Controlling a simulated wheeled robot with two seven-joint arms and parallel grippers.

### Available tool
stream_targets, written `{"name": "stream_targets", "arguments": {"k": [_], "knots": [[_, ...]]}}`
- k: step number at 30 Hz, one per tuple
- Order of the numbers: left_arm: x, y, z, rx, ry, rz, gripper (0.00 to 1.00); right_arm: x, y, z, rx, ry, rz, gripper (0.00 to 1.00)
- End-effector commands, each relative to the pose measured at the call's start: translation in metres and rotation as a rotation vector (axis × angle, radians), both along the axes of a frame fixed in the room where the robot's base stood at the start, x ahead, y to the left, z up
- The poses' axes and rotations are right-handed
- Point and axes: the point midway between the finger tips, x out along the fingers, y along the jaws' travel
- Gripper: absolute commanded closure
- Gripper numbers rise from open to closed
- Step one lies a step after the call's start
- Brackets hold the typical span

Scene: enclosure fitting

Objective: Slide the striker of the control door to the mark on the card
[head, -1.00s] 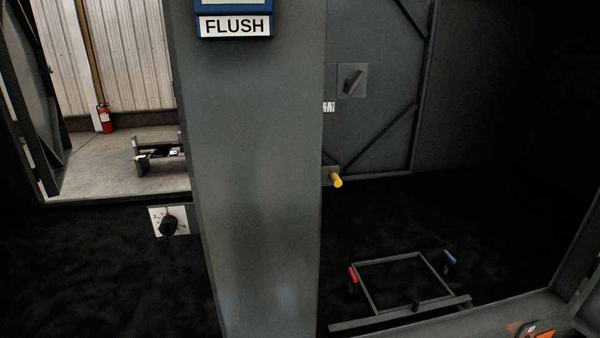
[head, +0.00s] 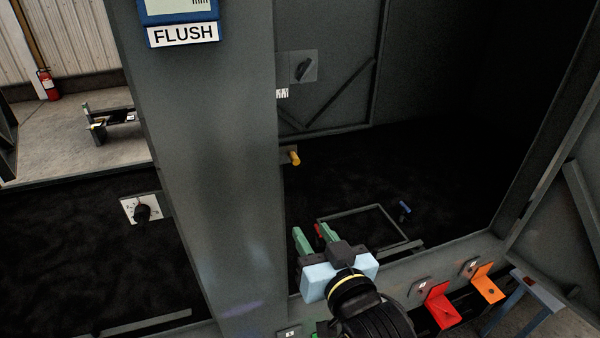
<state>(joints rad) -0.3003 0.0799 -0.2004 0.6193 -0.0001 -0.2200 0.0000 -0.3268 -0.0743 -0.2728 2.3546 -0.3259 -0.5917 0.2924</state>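A yellow knob (head: 294,158) sticks out from a small plate at the right edge of the grey post; it may belong to the striker, but I cannot tell for sure. A small white marked label (head: 282,93) is above it on the same edge. A grey door panel (head: 345,85) with a dark handle (head: 303,69) stands behind. No separate card with a readable mark shows. My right gripper (head: 313,236) has green fingers held apart with nothing between them. It is in front of the opening, below the knob and apart from it. My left gripper is not in view.
The wide grey post (head: 205,170) carries a FLUSH sign (head: 183,34). A frame (head: 365,215) with a blue handle (head: 404,207) lies on the dark floor. Red (head: 441,306) and orange (head: 488,284) brackets are on the front sill.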

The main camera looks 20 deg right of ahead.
Motion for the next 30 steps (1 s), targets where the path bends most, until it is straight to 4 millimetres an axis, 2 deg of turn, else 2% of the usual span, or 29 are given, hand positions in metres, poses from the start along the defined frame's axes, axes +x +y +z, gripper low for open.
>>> {"name": "stream_targets", "arguments": {"k": [1, 3, 6, 11, 24, 30], "knots": [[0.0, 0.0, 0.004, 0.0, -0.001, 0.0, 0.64, -0.005, -0.005, 0.025, 0.016, -0.037, -0.014, 0.64], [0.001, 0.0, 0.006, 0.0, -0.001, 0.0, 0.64, -0.01, -0.01, 0.046, 0.031, -0.072, -0.027, 0.64], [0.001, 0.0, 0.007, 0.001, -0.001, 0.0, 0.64, -0.013, -0.014, 0.062, 0.042, -0.098, -0.037, 0.64], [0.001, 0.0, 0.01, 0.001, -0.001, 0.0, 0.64, -0.003, -0.014, 0.066, 0.045, -0.107, -0.04, 0.64], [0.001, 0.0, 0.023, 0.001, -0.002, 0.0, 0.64, 0.081, -0.011, 0.066, 0.044, -0.106, -0.04, 0.64], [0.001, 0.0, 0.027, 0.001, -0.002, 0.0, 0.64, 0.107, -0.01, 0.065, 0.044, -0.106, -0.04, 0.64]]}}
